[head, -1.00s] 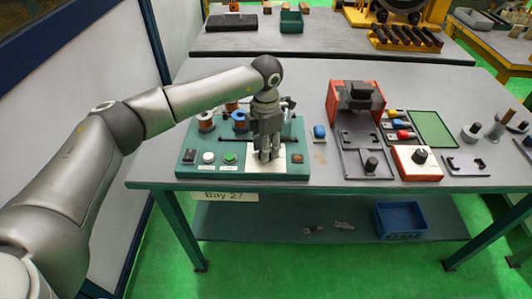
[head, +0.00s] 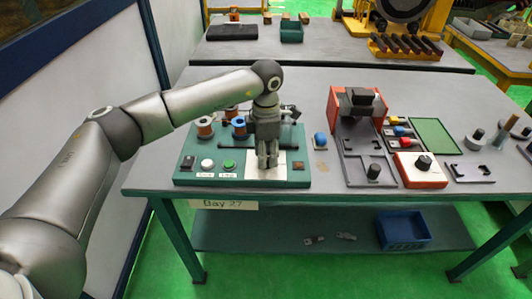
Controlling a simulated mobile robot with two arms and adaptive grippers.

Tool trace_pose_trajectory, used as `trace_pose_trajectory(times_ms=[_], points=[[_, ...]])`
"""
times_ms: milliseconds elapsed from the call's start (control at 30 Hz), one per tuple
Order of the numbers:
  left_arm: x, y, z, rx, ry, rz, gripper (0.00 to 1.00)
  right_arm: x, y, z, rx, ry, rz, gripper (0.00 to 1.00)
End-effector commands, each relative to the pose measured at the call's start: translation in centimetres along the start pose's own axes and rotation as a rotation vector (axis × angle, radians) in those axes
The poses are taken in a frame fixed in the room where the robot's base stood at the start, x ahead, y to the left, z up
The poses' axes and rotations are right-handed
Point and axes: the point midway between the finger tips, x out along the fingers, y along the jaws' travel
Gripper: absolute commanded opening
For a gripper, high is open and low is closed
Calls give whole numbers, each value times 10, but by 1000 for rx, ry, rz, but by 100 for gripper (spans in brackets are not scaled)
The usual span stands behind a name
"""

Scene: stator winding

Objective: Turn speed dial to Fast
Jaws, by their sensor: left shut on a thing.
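The winding machine has a green base panel (head: 205,178) at the left of the table. A pale dial plate (head: 283,172) lies on it, right of the white button (head: 207,164) and the green button (head: 228,165). My left gripper (head: 267,163) points down over this plate and is shut. The speed dial is hidden behind its fingers, so its setting cannot be read. My right gripper is not in view.
Copper spools (head: 205,127) stand at the back of the panel. A small blue-topped part (head: 320,140), a red machine (head: 338,104) and a red-and-white box with a black knob (head: 421,172) stand to the right. The table's front edge is close below the panel.

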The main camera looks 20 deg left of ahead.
Motion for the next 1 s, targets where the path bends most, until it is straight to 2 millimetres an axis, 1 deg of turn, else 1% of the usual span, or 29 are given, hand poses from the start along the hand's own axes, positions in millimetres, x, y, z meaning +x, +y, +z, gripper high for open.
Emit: trace_pose_trajectory(times_ms=[33, 100, 200, 467, 567, 667, 1000], points=[[-2, 1, 1, 1, -3, 4, 37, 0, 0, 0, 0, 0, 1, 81], [-2, 1, 1, 1, -3, 4, 46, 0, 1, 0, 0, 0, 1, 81], [-2, 1, 0, 1, -2, 3, 56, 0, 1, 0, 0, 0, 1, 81], [-1, 0, 0, 0, -1, 1, 56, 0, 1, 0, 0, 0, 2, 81], [-4, 1, 0, 0, -1, 2, 56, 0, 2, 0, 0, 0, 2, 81], [-16, 1, 1, 0, -2, 3, 56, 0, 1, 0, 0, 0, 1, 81], [-86, 1, 1, -1, -4, 4, 56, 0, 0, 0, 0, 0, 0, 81]])
